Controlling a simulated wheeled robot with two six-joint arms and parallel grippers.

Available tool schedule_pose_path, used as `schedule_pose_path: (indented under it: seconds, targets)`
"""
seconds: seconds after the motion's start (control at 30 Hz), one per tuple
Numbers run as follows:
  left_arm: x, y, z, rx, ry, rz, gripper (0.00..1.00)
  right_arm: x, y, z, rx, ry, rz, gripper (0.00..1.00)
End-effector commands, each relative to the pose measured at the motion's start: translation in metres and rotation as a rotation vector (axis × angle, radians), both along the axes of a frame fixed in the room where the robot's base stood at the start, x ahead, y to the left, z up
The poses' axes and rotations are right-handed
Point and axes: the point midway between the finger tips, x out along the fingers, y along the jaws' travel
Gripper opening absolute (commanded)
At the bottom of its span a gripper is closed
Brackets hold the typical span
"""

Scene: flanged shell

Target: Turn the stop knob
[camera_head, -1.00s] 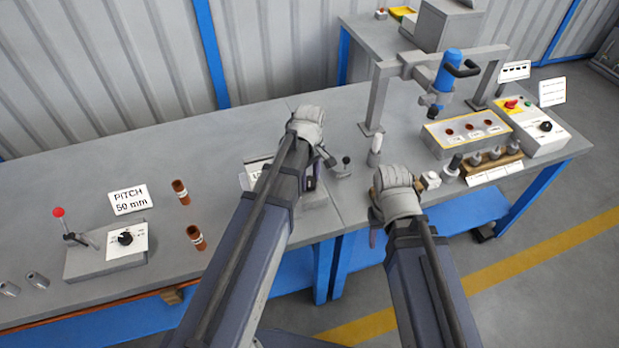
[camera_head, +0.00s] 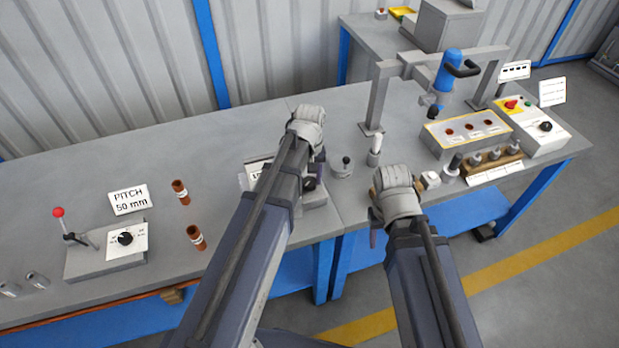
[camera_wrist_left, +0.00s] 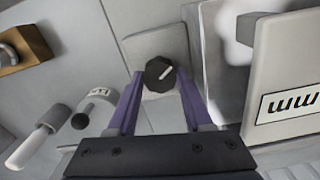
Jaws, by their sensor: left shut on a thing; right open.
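The knob (camera_wrist_left: 160,74) is black and many-sided with a white pointer line. It sits on a pale grey block (camera_wrist_left: 150,45) in the left wrist view. My left gripper (camera_wrist_left: 161,90) is shut on it, with one purple finger on each side. In the head view my left gripper (camera_head: 313,180) is low over a small grey fixture (camera_head: 318,196) near the bench's front edge, and my arm hides most of the knob. My right gripper (camera_head: 374,230) is open at the front edge, partly hidden by its own wrist; no object shows in it.
A round grey piece with a black ball (camera_head: 343,167) stands just right of my left gripper. A sign (camera_wrist_left: 292,100) stands close by in the wrist view. A blue press (camera_head: 448,75) and control box (camera_head: 535,130) are right. A lever box (camera_head: 105,250) is left.

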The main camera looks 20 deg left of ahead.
Motion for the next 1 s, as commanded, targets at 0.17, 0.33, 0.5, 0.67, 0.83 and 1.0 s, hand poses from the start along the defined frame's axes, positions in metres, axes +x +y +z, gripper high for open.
schedule_pose_path:
  seconds: [0.17,0.33,0.5,0.67,0.83,1.0]
  targets:
    - [-0.0001,0.0000,-0.0001,0.000,0.000,-0.166,0.00,0.0000,0.0000,-0.0001,0.000,0.000,0.000,0.50]
    - [-0.0001,0.0000,-0.0001,0.000,0.000,-0.327,0.00,0.0000,0.0000,-0.0001,0.000,0.000,0.000,0.50]
    - [-0.0001,0.0000,-0.0001,0.000,0.000,-0.483,0.00,0.0000,0.0000,-0.0001,0.000,0.000,0.000,0.50]
    - [-0.0001,0.0000,-0.0001,0.000,0.000,-0.615,0.00,0.0000,0.0000,-0.0001,0.000,0.000,0.000,0.50]
    - [-0.0001,0.0000,-0.0001,0.000,0.000,-0.729,0.00,0.0000,0.0000,-0.0001,0.000,0.000,0.000,0.50]
    - [-0.0001,0.0000,-0.0001,0.000,0.000,-0.812,0.00,0.0000,0.0000,-0.0001,0.000,0.000,0.000,0.50]
